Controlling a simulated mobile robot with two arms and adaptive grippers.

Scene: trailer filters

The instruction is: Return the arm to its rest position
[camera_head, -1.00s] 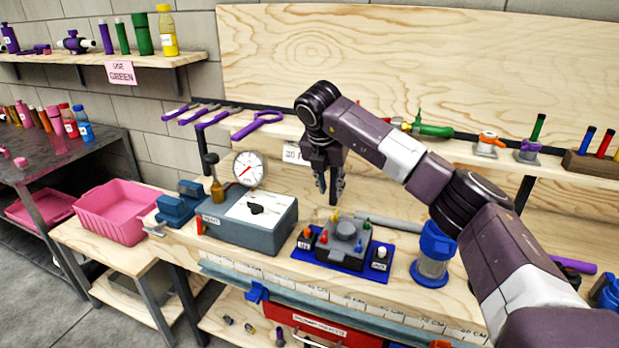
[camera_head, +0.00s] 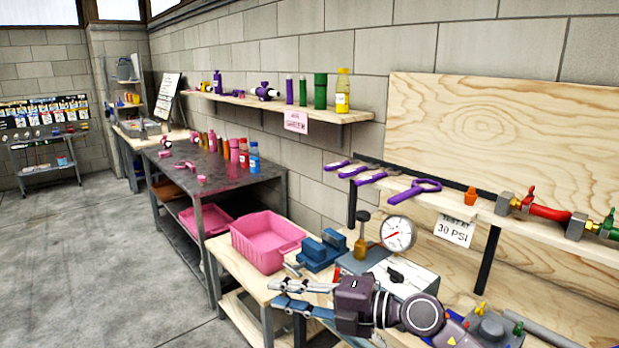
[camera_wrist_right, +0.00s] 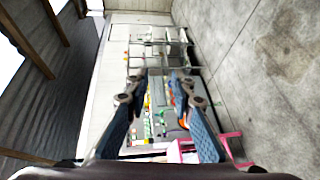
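My right gripper (camera_head: 274,294) is at the lower middle of the head view. It points left, with its arm folded in from the lower right. It is in front of the pale wooden bench and appears just left of the grey gauge box. In the right wrist view, the two blue-padded fingers (camera_wrist_right: 160,74) stand apart with nothing between them. That view looks along the room towards a far rack. My left arm and gripper are not in view.
A pink bin (camera_head: 268,240) stands on the side bench left of a blue vise (camera_head: 322,250). The grey gauge box (camera_head: 408,272) and a pressure gauge (camera_head: 397,233) are close to my arm. A dark metal table (camera_head: 208,168) stands further back. The floor (camera_head: 90,270) at left is clear.

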